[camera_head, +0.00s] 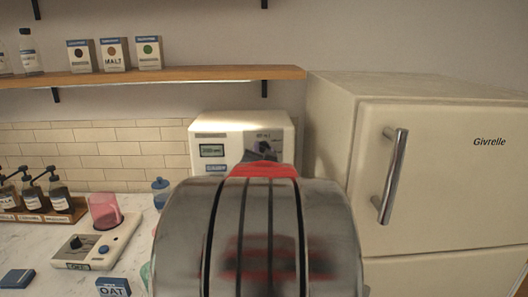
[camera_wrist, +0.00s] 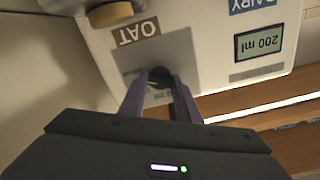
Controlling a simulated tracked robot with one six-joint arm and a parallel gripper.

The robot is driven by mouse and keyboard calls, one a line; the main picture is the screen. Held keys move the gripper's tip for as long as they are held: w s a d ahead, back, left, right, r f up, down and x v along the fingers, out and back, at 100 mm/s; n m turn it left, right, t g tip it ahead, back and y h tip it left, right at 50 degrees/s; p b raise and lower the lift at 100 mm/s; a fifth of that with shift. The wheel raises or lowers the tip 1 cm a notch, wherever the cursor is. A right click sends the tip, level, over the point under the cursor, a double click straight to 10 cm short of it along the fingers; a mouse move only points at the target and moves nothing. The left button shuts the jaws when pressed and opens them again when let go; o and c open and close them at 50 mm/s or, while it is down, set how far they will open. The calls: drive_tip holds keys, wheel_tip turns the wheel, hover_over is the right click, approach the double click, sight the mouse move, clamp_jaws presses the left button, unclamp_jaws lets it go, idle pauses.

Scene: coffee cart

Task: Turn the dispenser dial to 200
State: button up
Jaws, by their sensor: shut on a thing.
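The dispenser (camera_head: 237,125) is a white box on the counter, left of the fridge. Its small display (camera_head: 212,151) is lit. In the wrist view the dispenser front is upside down, and the display (camera_wrist: 259,42) reads 200 ml. The dark dial (camera_wrist: 160,75) sits on a grey plate beside the brown OAT label (camera_wrist: 136,31). My gripper (camera_wrist: 160,82) is shut on the dial, with one purple finger on each side. The fingers partly hide the dial, so its pointer cannot be read. My own arm covers the dispenser's lower part in the head view.
The cream fridge (camera_head: 440,190) stands close on the right. A wooden shelf (camera_head: 200,76) with cartons is above.

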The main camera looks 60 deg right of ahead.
drive_tip(key=shift+a+f+m, duration=0.1)
drive_tip(key=shift+f+m, duration=0.25)
drive_tip(key=shift+m, duration=0.15)
drive_tip(key=o, duration=0.7)
drive_tip(key=shift+w, duration=0.1)
drive_tip(key=o, duration=0.3)
drive_tip(key=shift+r, duration=0.25)
drive_tip(key=shift+o, duration=0.2)
